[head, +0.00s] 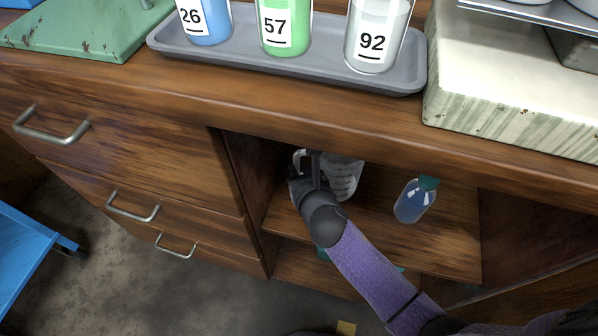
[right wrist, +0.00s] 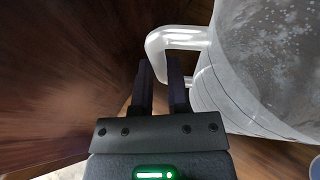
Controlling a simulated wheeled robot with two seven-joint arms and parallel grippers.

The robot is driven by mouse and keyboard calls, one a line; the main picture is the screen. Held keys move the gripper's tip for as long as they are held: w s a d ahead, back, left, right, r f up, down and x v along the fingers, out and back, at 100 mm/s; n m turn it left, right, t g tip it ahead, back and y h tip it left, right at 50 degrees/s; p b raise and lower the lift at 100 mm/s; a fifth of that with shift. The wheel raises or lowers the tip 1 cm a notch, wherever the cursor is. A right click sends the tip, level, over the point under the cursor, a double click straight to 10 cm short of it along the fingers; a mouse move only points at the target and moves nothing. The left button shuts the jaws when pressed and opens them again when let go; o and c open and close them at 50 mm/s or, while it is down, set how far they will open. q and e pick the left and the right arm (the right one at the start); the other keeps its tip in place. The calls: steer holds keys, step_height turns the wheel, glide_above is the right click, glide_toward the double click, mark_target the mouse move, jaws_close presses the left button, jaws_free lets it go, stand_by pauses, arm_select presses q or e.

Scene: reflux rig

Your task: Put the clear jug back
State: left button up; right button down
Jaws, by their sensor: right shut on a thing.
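The clear jug (head: 343,178) is inside the open cabinet compartment, on or just above its shelf (head: 375,238); I cannot tell if it touches. My right gripper (head: 304,172) reaches in from the front and is shut on the jug's handle, on the jug's left side. In the right wrist view, the fingers (right wrist: 162,75) are at the pale handle, and the jug's ribbed, see-through body (right wrist: 240,85) fills the right side, looking upright. In the head view my gripper and the counter edge hide part of the jug. My left gripper is out of view.
A blue bottle with a teal cap (head: 412,203) stands on the same shelf, to the right. The counter edge (head: 290,118) overhangs the opening. A grey tray (head: 200,59) above holds containers marked 26, 57 and 92. Drawers with metal handles (head: 52,128) are to the left.

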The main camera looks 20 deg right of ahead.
steer(key=shift+r, duration=0.15)
steer(key=c, duration=0.6)
jaws_free()
arm_select(q)
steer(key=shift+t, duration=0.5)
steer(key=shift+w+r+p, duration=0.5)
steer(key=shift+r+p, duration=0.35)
steer(key=shift+p, duration=0.15)
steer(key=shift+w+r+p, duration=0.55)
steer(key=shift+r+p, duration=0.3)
steer(key=shift+p, duration=0.2)
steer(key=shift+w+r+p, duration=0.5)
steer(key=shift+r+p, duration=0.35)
steer(key=shift+p, duration=0.15)
arm_select(e)
steer(key=shift+v, duration=6)
